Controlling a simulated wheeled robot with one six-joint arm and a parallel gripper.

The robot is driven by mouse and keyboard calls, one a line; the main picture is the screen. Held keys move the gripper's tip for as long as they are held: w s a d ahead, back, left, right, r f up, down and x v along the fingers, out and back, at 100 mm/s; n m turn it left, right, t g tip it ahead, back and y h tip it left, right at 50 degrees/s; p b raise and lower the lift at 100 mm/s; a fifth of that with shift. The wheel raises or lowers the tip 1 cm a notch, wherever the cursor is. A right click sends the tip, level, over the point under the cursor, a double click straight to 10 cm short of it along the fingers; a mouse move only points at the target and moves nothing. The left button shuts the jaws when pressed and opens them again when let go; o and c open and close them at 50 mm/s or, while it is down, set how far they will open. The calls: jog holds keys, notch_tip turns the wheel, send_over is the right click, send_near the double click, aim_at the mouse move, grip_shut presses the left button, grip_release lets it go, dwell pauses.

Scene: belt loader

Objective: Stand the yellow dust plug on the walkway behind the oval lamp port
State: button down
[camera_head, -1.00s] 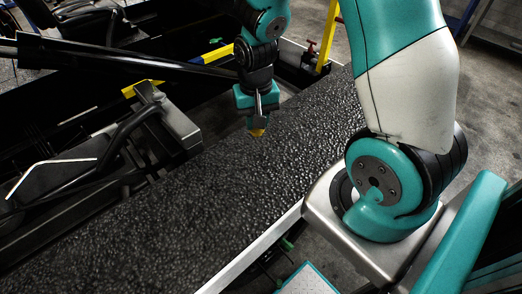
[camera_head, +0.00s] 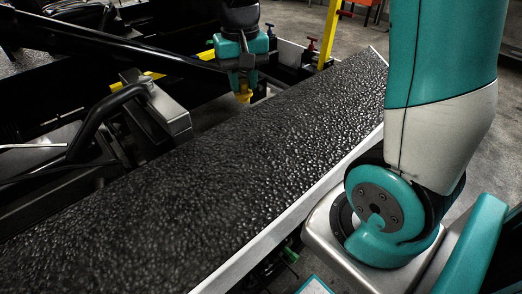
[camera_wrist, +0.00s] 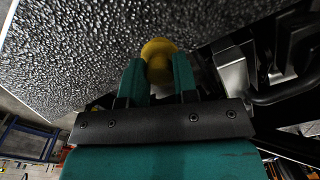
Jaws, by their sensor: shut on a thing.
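The yellow dust plug (camera_head: 243,96) is between the fingers of my gripper (camera_head: 244,86), which is shut on it. In the head view it hangs near the far edge of the long black textured surface (camera_head: 190,180). In the wrist view the plug's round yellow end (camera_wrist: 158,48) shows between the two teal fingers (camera_wrist: 158,78), with the textured surface (camera_wrist: 90,50) beyond. The gap between plug and surface is hard to judge. I cannot make out the oval lamp port, and cannot tell which surface is the walkway.
A grey metal block with a black bent tube (camera_head: 160,108) stands left of the textured surface. A yellow post (camera_head: 328,35) and small red and blue fittings (camera_head: 311,45) stand beyond my gripper. A pale rail (camera_head: 280,228) runs along the near edge.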

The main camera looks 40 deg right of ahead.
notch_tip(320, 180, down, 19)
jog(key=shift+r+b, duration=0.15)
jog(key=shift+b, duration=0.5)
jog(key=shift+f, duration=0.2)
jog(key=c, duration=0.9)
grip_release()
jog(key=shift+r, duration=0.15)
